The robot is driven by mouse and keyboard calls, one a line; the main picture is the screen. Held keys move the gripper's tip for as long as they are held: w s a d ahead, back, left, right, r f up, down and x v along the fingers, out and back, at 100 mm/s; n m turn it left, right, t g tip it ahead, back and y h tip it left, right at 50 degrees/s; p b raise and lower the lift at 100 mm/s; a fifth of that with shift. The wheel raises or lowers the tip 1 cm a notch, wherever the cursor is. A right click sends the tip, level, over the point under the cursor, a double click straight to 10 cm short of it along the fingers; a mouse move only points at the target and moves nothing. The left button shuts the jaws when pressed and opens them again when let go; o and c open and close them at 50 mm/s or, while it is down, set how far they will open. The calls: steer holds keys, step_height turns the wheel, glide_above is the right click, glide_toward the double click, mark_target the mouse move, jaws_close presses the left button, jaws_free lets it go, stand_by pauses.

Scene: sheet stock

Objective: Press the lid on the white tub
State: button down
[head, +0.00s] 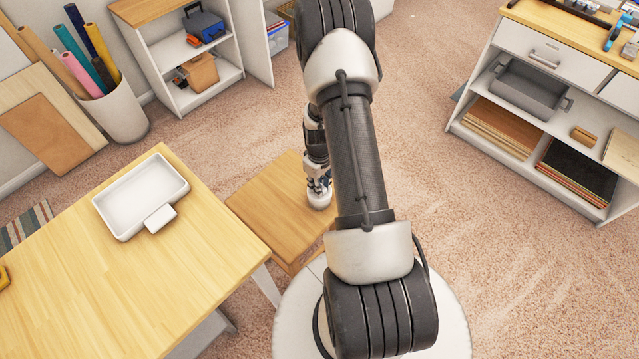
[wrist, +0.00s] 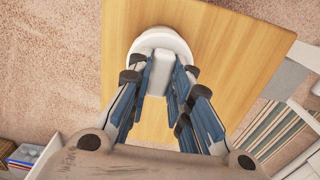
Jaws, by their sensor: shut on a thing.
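My gripper (wrist: 160,88) points down over a low wooden stand and is shut on the upright white block-shaped handle (wrist: 158,66) of the lid. The lid's round white rim (wrist: 150,38) shows beyond the fingers in the wrist view. The white tub (head: 320,202) shows in the head view as a small round shape under my gripper (head: 318,184), on the stand. In the wrist view the tub cannot be told apart from the lid above it. I cannot tell whether the lid is fully seated or level.
The stand (head: 265,205) has a bare wooden top around the tub. A wooden table (head: 60,260) to the left bears a white tray (head: 126,226) with a small white block (head: 160,218) at its edge. Shelves (head: 455,115) stand at the right. Carpet lies open between.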

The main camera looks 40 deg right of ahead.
steer(key=c, duration=1.4)
jaws_free()
steer(key=shift+o, duration=0.5)
steer(key=o, duration=0.4)
steer(key=shift+r, duration=0.2)
steer(key=shift+r+p, duration=2.35)
steer(key=shift+r, duration=1)
